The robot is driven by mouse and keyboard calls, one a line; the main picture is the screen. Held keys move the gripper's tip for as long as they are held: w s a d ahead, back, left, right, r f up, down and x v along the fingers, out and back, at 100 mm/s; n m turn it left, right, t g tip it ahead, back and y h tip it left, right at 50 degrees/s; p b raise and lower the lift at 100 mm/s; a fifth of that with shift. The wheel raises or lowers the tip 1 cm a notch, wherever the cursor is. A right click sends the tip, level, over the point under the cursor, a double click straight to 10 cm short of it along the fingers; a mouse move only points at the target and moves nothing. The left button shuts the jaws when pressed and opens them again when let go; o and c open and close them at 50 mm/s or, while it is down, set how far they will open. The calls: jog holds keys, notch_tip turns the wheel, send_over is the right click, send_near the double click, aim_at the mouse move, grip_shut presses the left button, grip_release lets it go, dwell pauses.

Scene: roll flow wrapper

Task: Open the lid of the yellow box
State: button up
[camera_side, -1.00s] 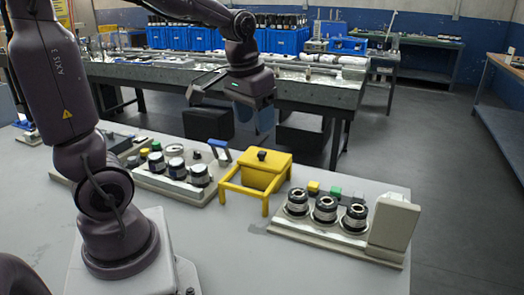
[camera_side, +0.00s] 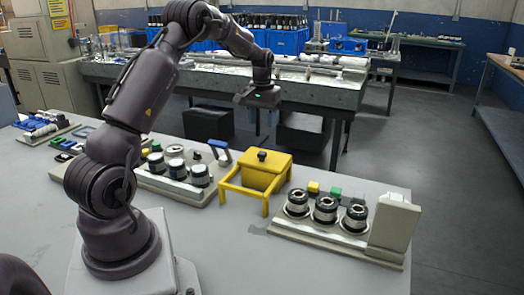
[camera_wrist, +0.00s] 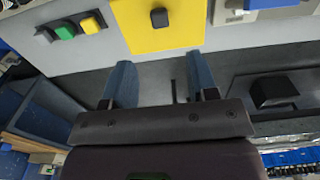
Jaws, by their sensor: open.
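The yellow box (camera_side: 257,184) stands on legs near the back edge of the table. Its flat yellow lid (camera_side: 272,161) lies closed on top, with a small black knob (camera_side: 262,155) on it. My gripper (camera_side: 262,118) is above and beyond the box in the side view, touching nothing. Its two blue fingers (camera_wrist: 160,80) are apart and empty in the wrist view.
Right of the box is a base (camera_side: 336,242) with several black-and-white rolls, coloured blocks and a pale upright block (camera_side: 394,222). Left of it is another base (camera_side: 180,190) with rolls and a blue-handled part (camera_side: 219,152). Bare tabletop lies in front.

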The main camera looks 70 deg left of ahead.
aim_at(262, 153)
notch_tip(262, 153, down, 10)
jog(key=shift+f, duration=0.2)
jog(key=shift+d, duration=0.1)
grip_shut()
